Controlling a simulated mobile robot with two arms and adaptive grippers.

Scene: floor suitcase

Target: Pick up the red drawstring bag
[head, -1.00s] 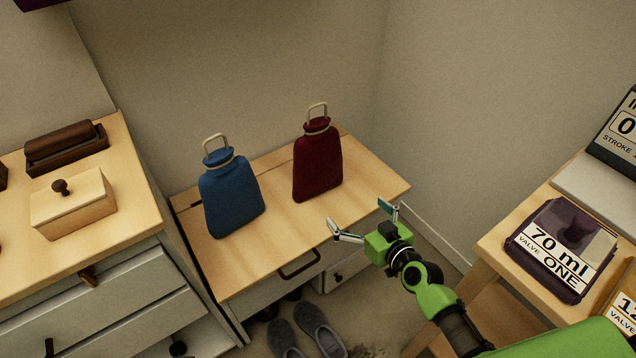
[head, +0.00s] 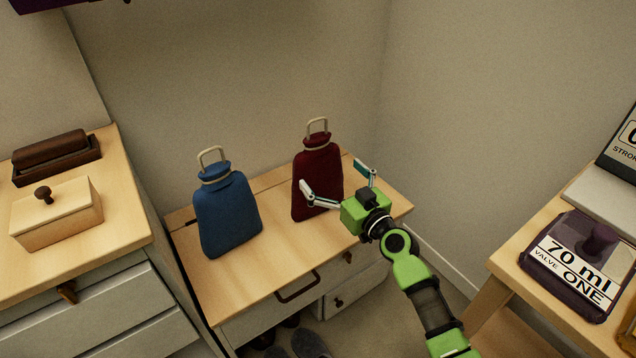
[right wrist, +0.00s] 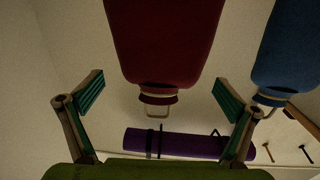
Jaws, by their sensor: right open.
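The red drawstring bag (head: 318,172) stands upright on the wooden desk top, with a beige loop handle on top. My right gripper (head: 337,180) is open in front of it, its left finger overlapping the bag's lower part in the head view. In the right wrist view the red bag (right wrist: 163,45) appears upside down, ahead of and between the two open fingers (right wrist: 160,105). I cannot tell whether a finger touches it. A blue drawstring bag (head: 228,215) stands to the left of it. My left gripper is not in view.
The desk (head: 275,255) has a drawer handle in front. A dresser (head: 110,240) with a lidded box (head: 58,215) stands at left. A table (head: 515,255) with a purple 70 ml item (head: 575,262) stands at right. A purple roll (right wrist: 180,143) shows in the wrist view.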

